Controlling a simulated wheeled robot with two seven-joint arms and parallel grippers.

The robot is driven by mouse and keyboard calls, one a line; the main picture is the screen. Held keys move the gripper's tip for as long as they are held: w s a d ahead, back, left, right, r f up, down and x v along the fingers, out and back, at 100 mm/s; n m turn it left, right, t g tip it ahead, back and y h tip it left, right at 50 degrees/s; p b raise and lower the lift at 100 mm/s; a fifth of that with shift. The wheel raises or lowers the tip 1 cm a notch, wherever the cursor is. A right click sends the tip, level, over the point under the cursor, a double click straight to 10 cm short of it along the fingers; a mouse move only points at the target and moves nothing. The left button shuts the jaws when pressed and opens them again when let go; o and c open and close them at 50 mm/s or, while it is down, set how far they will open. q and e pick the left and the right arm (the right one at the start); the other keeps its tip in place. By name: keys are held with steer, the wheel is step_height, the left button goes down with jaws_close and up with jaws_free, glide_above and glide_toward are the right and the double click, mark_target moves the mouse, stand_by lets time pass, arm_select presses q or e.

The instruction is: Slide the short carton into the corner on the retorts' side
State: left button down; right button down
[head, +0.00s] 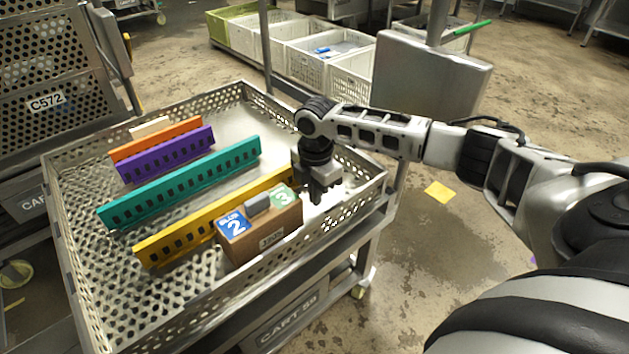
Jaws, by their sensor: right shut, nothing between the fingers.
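A short brown carton (272,243) sits in the perforated metal tray of a cart, near its front side. Its top has a blue label with a 2, a green label with a 3 and a grey block-like piece between them. My right gripper (318,198) points down into the tray just beyond the carton's right end, shut and empty. I cannot tell whether it touches the carton. The tray's rim (375,187) runs close on the gripper's right. My left gripper is not in view. I cannot make out a retort for certain.
Slotted yellow (190,232), teal (180,182) and purple (165,155) strips and an orange strip (155,138) stand in the tray. The yellow one runs right behind the carton. A pale block (150,127) is at the back. White crates (300,65) stand beyond the cart.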

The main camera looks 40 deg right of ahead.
steer(key=shift+s+a+f, duration=0.1)
steer(key=shift+a+f, duration=0.1)
steer(key=shift+a, duration=0.8)
steer(key=shift+a+f, duration=0.2)
steer(key=shift+a, duration=0.8)
